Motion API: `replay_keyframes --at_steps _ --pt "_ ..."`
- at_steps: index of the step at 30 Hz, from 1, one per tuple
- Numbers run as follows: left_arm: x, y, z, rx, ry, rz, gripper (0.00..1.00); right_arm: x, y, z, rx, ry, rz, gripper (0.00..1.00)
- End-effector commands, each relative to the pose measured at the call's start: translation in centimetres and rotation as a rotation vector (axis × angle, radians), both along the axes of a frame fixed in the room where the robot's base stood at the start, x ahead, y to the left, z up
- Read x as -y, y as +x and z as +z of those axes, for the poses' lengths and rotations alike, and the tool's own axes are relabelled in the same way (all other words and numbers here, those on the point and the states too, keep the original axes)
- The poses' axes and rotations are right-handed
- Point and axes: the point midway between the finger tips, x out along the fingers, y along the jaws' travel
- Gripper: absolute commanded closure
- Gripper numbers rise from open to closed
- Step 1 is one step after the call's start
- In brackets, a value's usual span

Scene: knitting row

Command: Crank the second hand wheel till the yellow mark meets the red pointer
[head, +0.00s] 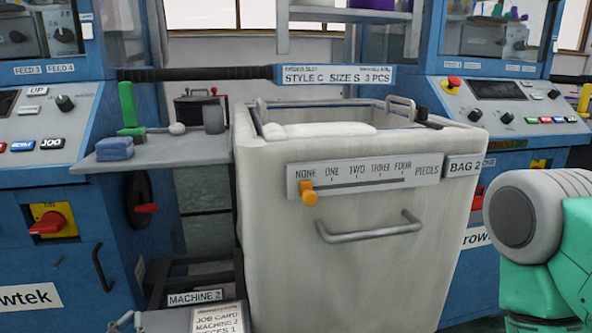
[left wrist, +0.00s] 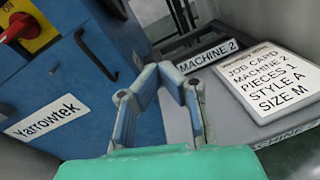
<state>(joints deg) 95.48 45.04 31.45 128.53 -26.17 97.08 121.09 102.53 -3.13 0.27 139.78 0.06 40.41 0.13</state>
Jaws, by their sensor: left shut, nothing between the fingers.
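A dark round wheel (head: 139,200) with a red part (head: 146,208) sticking out is on the side of the left blue machine, seen nearly edge-on in the head view. I cannot tell whether it is the second hand wheel. No yellow mark shows on it. My left gripper (head: 127,321) just enters the head view at the bottom left, below the wheel and beside the job card. In the left wrist view my left gripper (left wrist: 164,72) has its fingertips together with nothing between them. My right gripper is out of view.
A job card (left wrist: 270,82) reading Machine 2 lies on a grey surface near the left gripper. A white bin (head: 275,240) with a piece-count slider stands mid-view. A shelf (head: 190,150) juts out above the wheel. A red switch (head: 48,222) sits on the left machine.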

Motion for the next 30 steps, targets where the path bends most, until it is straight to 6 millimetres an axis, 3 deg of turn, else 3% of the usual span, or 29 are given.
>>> replay_keyframes --at_steps 5,11,14,17,22,30 --pt "3.4 -1.3 -2.7 -0.132 0.204 -0.141 1.00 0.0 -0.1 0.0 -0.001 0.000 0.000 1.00" --pt "7.6 -4.3 -7.0 -0.299 0.541 -0.388 1.00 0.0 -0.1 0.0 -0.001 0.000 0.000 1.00" --pt "9.8 -7.1 -9.8 -0.388 0.789 -0.586 1.00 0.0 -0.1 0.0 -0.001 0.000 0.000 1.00" --pt "11.3 -11.4 -13.1 -0.467 1.106 -0.862 1.00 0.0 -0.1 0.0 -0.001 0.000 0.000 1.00" --pt "10.6 -18.9 -17.1 -0.499 1.609 -1.372 1.00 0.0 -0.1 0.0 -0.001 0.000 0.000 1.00" --pt "5.9 -26.4 -18.7 -0.379 2.057 -2.026 1.00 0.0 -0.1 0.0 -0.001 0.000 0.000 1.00"
